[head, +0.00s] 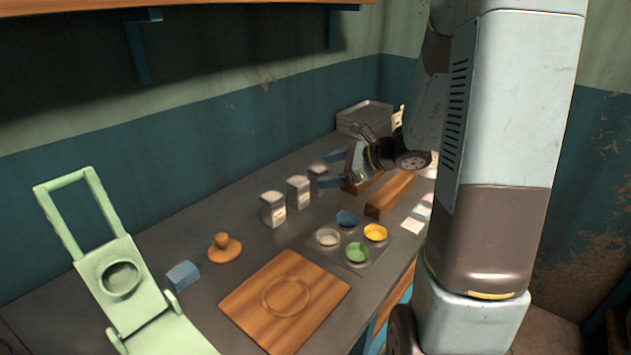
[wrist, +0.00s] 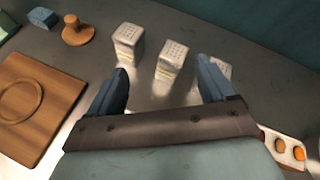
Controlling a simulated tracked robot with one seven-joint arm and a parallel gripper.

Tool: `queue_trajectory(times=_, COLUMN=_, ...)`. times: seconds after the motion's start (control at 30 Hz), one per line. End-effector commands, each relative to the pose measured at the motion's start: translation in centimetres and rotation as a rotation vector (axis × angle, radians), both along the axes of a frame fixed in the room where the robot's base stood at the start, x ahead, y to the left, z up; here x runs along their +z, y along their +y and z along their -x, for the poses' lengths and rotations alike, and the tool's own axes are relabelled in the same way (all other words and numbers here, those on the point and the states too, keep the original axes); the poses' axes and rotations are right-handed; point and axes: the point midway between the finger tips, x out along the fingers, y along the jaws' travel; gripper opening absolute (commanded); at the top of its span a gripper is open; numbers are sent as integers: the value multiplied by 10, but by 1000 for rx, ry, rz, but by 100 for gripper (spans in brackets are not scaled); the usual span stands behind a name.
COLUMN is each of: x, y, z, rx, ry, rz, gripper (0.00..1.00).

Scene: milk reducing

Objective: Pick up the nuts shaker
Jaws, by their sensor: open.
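Three pale shakers with perforated tops stand in a row on the grey counter: a near one (head: 273,209), a middle one (head: 299,192) and a far one (head: 317,176). I cannot read their labels, so I cannot tell which is the nuts shaker. My gripper (head: 331,168) is open and empty beside the far end of the row. In the wrist view, the middle shaker (wrist: 171,62) appears between the fingertips of my gripper (wrist: 163,68), beyond them. The left shaker (wrist: 128,40) stands beyond the left finger. The right shaker (wrist: 224,68) is partly hidden by the right finger.
Coloured bowls (head: 357,252) sit in front of the shakers, near a wooden block (head: 390,195). A wooden board (head: 285,300), a wooden knobbed piece (head: 225,248), a blue block (head: 183,276) and a green press (head: 120,275) stand nearer. A grey container (head: 364,117) is at the back.

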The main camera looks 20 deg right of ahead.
Motion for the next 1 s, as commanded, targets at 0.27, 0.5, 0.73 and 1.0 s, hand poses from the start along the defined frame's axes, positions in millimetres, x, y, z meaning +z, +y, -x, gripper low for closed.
queue_trajectory(times=0.27, x=-53, y=-56, z=-43, rx=-342, ry=127, rz=-220, gripper=83)
queue_trajectory(times=0.5, x=-71, y=-72, z=-55, rx=-445, ry=158, rz=-278, gripper=83)
queue_trajectory(times=0.73, x=-85, y=-53, z=-82, rx=-445, ry=159, rz=-278, gripper=83)
queue_trajectory(times=1.0, x=-99, y=-32, z=-111, rx=-445, ry=157, rz=-277, gripper=83)
